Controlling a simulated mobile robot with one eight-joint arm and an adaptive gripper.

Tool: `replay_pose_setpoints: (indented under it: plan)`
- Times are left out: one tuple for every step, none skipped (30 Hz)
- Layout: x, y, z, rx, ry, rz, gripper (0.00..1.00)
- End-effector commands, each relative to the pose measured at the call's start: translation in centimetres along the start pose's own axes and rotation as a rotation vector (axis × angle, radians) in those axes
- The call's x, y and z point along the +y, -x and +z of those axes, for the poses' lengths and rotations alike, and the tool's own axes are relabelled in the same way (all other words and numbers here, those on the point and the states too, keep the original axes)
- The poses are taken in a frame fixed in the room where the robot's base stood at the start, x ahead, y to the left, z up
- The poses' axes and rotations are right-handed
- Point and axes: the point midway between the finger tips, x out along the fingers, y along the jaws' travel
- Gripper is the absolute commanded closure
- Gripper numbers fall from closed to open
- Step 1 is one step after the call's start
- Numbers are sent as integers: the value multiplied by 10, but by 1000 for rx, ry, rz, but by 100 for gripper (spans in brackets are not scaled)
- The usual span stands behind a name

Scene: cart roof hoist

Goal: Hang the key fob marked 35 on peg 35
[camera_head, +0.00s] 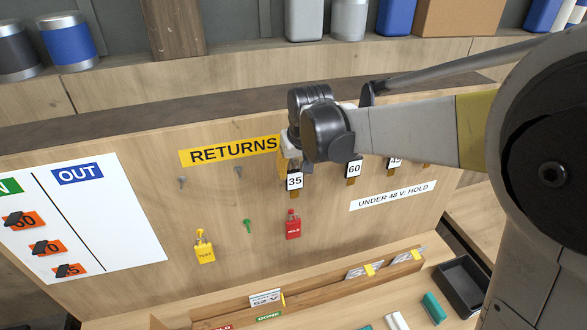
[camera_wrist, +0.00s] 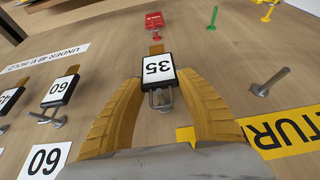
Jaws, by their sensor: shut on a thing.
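The key fob marked 35 (camera_wrist: 158,70) has a black body, a white number face and a brown strip at its lower end. My gripper (camera_wrist: 160,78) has its yellow fingers on either side of it, shut on it. In the head view the fob's white face (camera_head: 294,181) shows below my gripper (camera_head: 288,165), close to the board. A metal peg (camera_wrist: 160,105) shows between the fingers, right at the fob's top end. I cannot tell whether the fob's loop is around this peg or only in front of it. Any number label above this peg is hidden by my gripper.
Fob 60 (camera_head: 354,168) hangs beside it, with another fob (camera_head: 395,160) farther right. The RETURNS sign (camera_head: 232,151) and a bare peg (camera_head: 238,171) are to the left. A red HOLD tag (camera_head: 293,226) is below. A shelf of cans runs above the board.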

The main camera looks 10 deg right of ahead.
Motion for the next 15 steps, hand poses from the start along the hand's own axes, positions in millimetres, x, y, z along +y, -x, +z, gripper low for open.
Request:
replay_pose_setpoints:
  plan:
    - [0,2,2,0,0,0,93]
    - [0,3,3,0,0,0,93]
    - [0,4,5,0,0,0,93]
    - [0,5,7,0,0,0,93]
    - [0,6,8,0,0,0,93]
    - [0,8,10,0,0,0,93]
    - [0,9,11,0,0,0,93]
    - [0,10,12,0,0,0,93]
    - [0,11,14,0,0,0,93]
    - [0,12,16,0,0,0,93]
    - [0,13,17,0,0,0,93]
    - [0,14,19,0,0,0,93]
    - [0,15,20,0,0,0,93]
    - [0,16,21,0,0,0,93]
    - [0,18,23,0,0,0,93]
